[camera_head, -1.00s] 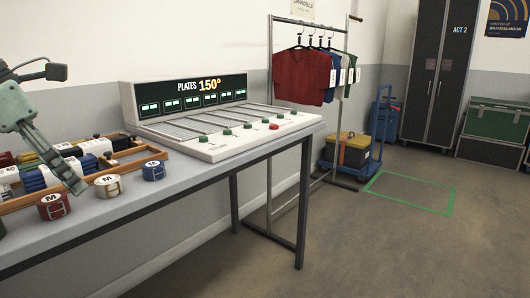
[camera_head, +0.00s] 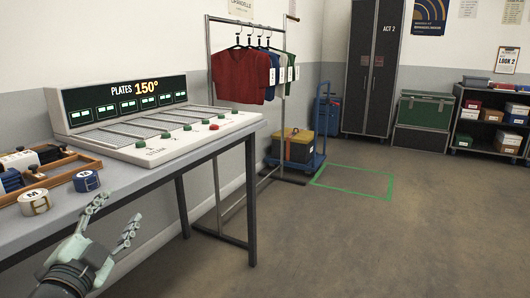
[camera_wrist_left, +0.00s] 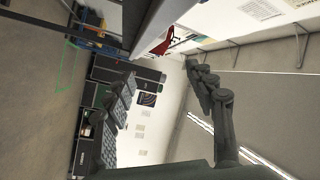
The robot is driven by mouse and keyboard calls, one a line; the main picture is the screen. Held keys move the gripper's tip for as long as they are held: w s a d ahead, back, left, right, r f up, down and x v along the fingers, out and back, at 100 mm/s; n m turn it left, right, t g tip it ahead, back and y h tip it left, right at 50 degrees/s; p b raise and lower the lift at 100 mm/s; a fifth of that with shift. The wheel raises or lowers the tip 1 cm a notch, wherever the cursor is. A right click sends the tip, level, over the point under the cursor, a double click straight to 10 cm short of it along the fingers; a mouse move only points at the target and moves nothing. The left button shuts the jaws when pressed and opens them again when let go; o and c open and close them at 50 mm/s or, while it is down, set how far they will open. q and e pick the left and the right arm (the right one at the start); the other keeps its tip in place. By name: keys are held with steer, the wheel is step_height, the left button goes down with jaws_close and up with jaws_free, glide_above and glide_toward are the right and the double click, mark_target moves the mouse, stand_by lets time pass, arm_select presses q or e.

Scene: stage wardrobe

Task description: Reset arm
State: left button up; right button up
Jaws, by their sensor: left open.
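My left gripper (camera_head: 114,222) is in the lower left of the head view, just in front of the table's front edge. Its two fingers are spread apart with nothing between them. In the left wrist view the fingers (camera_wrist_left: 165,88) also stand apart and empty, with the room turned sideways behind them. My right gripper shows in neither view.
The table (camera_head: 130,190) carries a steam press (camera_head: 170,130), a wooden tray (camera_head: 62,178), and white (camera_head: 35,203) and blue (camera_head: 86,181) rolls marked M. Beyond stand a garment rack (camera_head: 209,90) and a blue trolley (camera_head: 322,115). The floor at right is open, with a green outlined square (camera_head: 350,196).

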arm_select(q)
steer(key=s+a+f+n+g+y, duration=0.1)
steer(key=s+f+n+g+y, duration=0.15)
steer(key=f, duration=0.35)
steer(key=s+a+f+n+g+y, duration=0.1)
steer(key=s+a+f+n+g, duration=0.15)
steer(key=f, duration=0.45)
steer(key=s+d+f+n+g, duration=0.2)
steer(key=s+f+g, duration=0.3)
steer(key=s+f, duration=0.4)
steer(key=s+d+f+n+g+h, duration=0.1)
steer(key=s+d+f+n+g, duration=0.2)
steer(key=s+f, duration=0.6)
steer(key=shift+s+g, duration=1.05)
steer(key=shift+g, duration=0.15)
